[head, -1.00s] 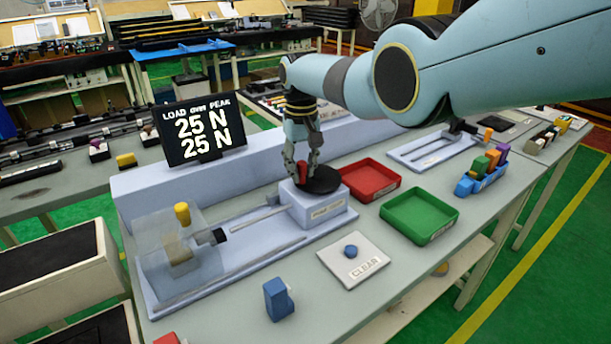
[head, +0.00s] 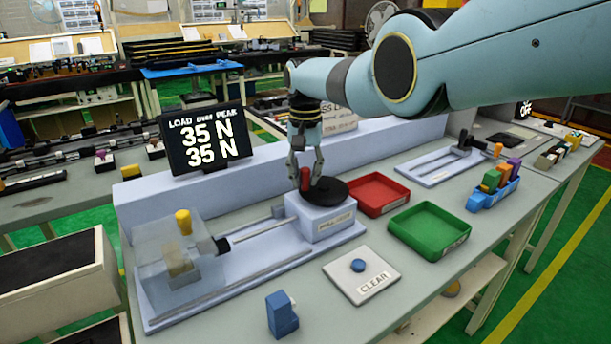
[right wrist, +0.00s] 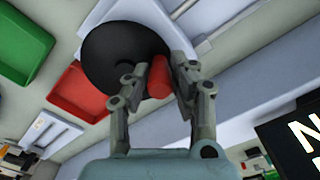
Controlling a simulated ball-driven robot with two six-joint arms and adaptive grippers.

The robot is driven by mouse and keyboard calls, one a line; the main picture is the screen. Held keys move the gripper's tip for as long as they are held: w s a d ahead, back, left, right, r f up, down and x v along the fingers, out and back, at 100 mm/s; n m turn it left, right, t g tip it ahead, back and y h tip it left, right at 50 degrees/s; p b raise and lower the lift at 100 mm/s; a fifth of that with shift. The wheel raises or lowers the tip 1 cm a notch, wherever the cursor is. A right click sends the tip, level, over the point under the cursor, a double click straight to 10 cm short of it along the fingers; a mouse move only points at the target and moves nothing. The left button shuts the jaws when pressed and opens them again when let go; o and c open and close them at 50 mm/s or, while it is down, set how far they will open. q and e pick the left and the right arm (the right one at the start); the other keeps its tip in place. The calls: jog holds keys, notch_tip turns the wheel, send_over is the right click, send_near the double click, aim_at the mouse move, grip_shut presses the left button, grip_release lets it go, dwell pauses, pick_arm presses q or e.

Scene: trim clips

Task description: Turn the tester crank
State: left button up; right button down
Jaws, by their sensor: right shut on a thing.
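The tester crank is a black disc (head: 329,191) with a red upright handle (head: 305,178), on a pale block (head: 325,219) at the right end of the tester. My right gripper (head: 306,181) comes down from above and is shut on the red handle at the disc's left side. In the right wrist view the fingers (right wrist: 158,85) stand either side of the red handle (right wrist: 159,78), beside the black disc (right wrist: 118,55). A display (head: 205,134) behind reads 35 N load and 35 N peak. A clear box (head: 178,262) with a yellow knob (head: 183,221) is at the tester's left end. My left gripper is out of view.
A red tray (head: 377,207) and a green tray (head: 455,247) lie right of the crank. A CLEAR button plate (head: 378,284) and a blue block (head: 282,316) are in front. A blue rack (head: 498,199) of coloured pieces is further right.

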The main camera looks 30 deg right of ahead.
jog(key=c, duration=1.1)
grip_release()
jog(key=shift+c, duration=0.2)
notch_tip(320, 180, up, 12)
